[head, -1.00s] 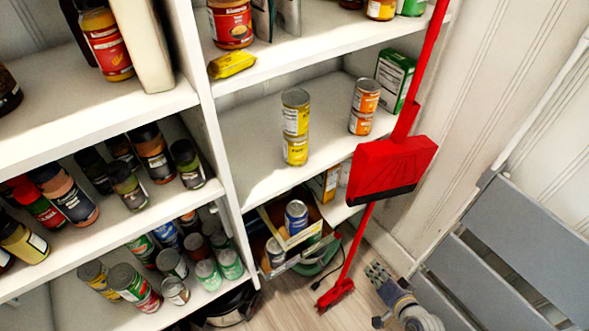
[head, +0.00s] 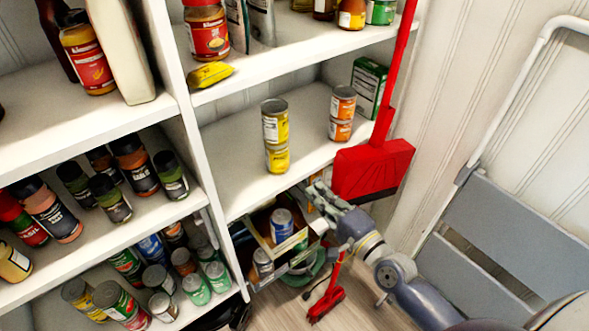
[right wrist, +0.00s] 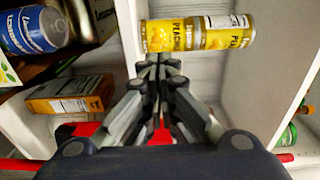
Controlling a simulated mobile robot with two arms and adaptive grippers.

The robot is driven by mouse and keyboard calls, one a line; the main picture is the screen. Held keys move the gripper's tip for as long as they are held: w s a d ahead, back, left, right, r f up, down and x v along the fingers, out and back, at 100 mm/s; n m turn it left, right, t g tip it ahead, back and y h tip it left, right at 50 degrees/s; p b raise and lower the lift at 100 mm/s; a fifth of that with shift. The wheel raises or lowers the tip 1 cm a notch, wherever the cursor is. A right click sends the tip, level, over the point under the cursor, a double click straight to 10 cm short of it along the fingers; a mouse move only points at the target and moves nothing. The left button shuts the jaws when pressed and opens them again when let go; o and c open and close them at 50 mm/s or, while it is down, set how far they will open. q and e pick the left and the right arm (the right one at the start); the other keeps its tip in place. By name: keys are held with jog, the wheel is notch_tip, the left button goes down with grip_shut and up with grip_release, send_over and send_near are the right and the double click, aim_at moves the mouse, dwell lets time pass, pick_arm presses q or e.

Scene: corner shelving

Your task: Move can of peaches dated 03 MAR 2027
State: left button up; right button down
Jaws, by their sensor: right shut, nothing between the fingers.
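Two yellow cans labelled as peaches stand stacked on the middle shelf. In the head view I see the upper can (head: 274,120) and the lower can (head: 277,159). In the right wrist view, turned sideways, the lower can (right wrist: 172,36) is on the left and the upper can (right wrist: 228,31) on the right. I cannot read any date on them. My right gripper (head: 316,187) is near the shelf's front edge, to the right of the stack in the head view. Its closed fingers (right wrist: 160,62) point toward the lower can and hold nothing. My left gripper is out of view.
A stack of orange cans (head: 342,115) and a green box (head: 369,85) stand farther right on the shelf (head: 232,140). A red dustpan (head: 374,168) hangs beside them. Below is a crate holding a blue can (head: 282,225). A grey folded ladder (head: 490,250) stands right.

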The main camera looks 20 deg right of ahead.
aim_at(288, 163)
jog(key=x, duration=0.8)
jog(key=shift+w, duration=0.1)
jog(key=shift+w+a, duration=0.25)
jog(key=shift+w, duration=0.4)
